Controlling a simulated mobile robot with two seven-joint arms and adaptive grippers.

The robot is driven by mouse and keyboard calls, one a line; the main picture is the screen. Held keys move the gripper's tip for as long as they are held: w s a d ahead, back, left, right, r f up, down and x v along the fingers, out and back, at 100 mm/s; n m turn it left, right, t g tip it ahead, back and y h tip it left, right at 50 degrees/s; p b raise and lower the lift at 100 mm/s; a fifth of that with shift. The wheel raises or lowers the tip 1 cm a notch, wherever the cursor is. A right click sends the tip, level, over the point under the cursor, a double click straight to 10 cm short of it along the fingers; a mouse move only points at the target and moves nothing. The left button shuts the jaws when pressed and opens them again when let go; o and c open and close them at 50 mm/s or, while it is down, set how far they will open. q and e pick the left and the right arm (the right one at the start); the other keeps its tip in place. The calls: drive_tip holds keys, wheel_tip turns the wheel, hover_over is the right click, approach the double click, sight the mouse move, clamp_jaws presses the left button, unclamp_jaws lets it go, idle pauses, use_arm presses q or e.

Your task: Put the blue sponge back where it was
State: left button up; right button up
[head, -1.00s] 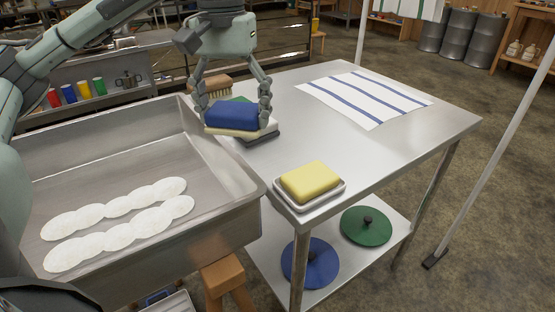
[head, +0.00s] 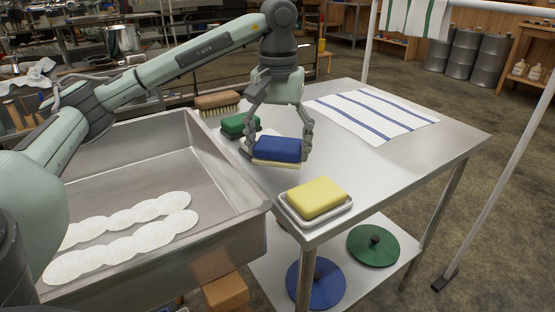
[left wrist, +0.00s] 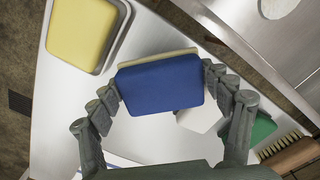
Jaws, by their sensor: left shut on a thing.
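The blue sponge (head: 277,149), with a pale cream underside, is between the fingers of my left gripper (head: 276,154), which is shut on it. It also shows in the left wrist view (left wrist: 162,84), gripped at its two short ends by the left gripper (left wrist: 161,84). In the head view it appears over the left part of the metal table (head: 385,165), behind the yellow sponge (head: 316,196). The gap beneath it is hard to judge. The yellow sponge sits in a white dish (head: 290,208) at the table's near corner. My right gripper is not in view.
A green sponge (head: 238,125) and a wooden brush (head: 217,101) lie along the table's left side. A striped cloth (head: 372,115) lies at the back. A metal pan (head: 225,215) with white discs adjoins on the left. The table's middle and right are clear.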

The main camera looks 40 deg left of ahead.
sight(278, 162)
use_arm(q)
wheel_tip(278, 162, down, 3)
drive_tip(key=shift+r, duration=0.15)
drive_tip(key=shift+f, duration=0.35)
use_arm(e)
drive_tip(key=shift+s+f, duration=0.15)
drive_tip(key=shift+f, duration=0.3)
use_arm(q)
drive_tip(key=o, duration=1)
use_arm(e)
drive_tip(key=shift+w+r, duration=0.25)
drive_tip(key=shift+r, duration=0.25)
